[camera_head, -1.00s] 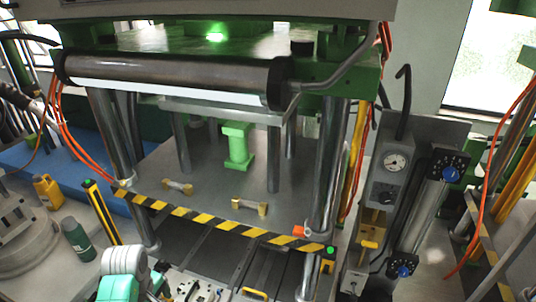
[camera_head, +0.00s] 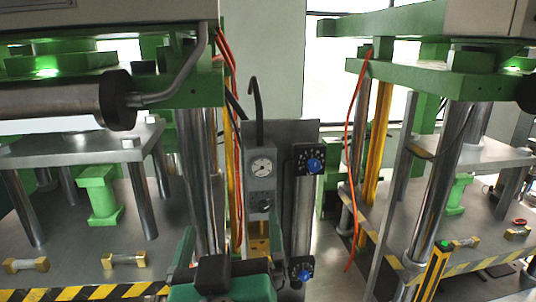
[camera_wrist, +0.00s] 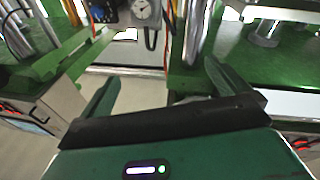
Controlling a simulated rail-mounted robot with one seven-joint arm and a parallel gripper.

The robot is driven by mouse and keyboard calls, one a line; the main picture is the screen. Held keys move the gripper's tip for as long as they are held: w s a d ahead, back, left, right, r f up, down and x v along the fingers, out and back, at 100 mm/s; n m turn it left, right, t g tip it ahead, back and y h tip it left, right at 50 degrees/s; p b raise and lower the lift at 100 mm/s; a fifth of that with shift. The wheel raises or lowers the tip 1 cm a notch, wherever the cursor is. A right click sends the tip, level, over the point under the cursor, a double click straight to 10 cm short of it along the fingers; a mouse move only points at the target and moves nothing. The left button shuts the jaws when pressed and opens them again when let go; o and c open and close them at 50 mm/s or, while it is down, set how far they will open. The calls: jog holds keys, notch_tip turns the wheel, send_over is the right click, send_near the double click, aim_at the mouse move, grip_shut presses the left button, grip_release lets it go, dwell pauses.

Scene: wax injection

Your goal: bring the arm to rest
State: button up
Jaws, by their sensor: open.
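My gripper (camera_wrist: 160,88) shows in the wrist view as a dark green body with two green fingers spread wide apart. Nothing is between the fingers; the floor and the machine fronts show past them. In the head view, green and black parts of my arm are at the bottom centre, in front of the gap between two green presses.
A left press (camera_head: 60,236) and a right press (camera_head: 470,250) stand on either side. Between them is a panel with a gauge (camera_head: 262,166) and blue knobs (camera_head: 313,165). Small brass-ended parts (camera_head: 125,260) lie on the left press bed. Orange hoses (camera_head: 352,150) hang near the right press.

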jog(key=s+d+r+m+t+h+p, duration=0.1)
jog(key=s+d+r+m+t+p, duration=0.35)
jog(key=s+r, duration=0.8)
notch_tip(320, 180, up, 15)
jog(key=d+n+p, duration=0.1)
jog(key=d+p, duration=0.1)
jog(key=p, duration=1.1)
jog(key=shift+s+t, duration=0.2)
jog(key=shift+t, duration=0.15)
